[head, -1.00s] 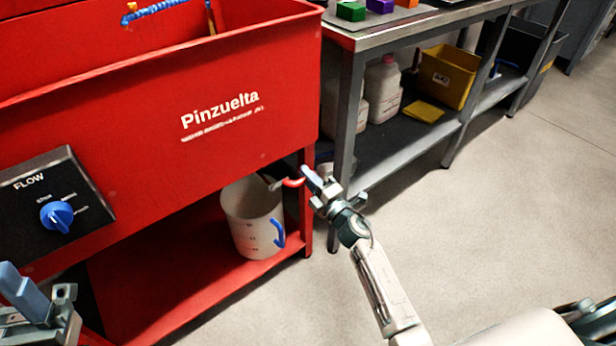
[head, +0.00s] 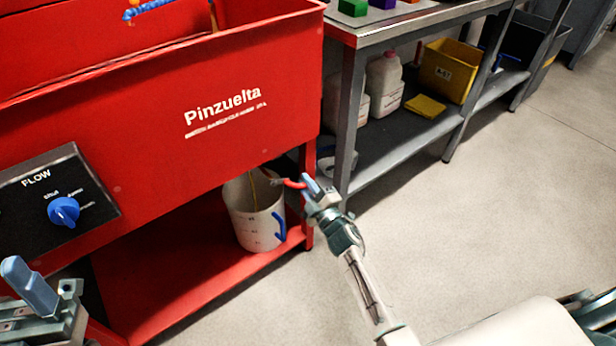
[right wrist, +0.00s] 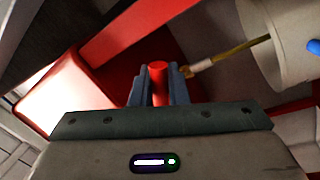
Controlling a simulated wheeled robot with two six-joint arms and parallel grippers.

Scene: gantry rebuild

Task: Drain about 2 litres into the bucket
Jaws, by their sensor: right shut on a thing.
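The white bucket (head: 258,228), with level marks and a blue handle, stands upright on the red lower shelf under the red Pinzuelta tank (head: 150,115). A thin yellowish stream (head: 254,195) runs from the drain spout into the bucket. The stream (right wrist: 235,48) and part of the bucket (right wrist: 272,40) also show in the right wrist view. My right gripper (head: 307,187) is shut on the red valve lever (head: 291,183), whose end (right wrist: 158,72) shows between the fingers. The liquid level inside the bucket is hidden. My left gripper (head: 45,292) is partly in view at the lower left, its opening unclear.
A blue FLOW knob (head: 63,211) is on the tank's front panel. A grey metal bench (head: 400,32) to the right holds coloured blocks on top. White jugs (head: 384,85) and a yellow bin (head: 448,70) stand on its lower shelf. The floor at right is clear.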

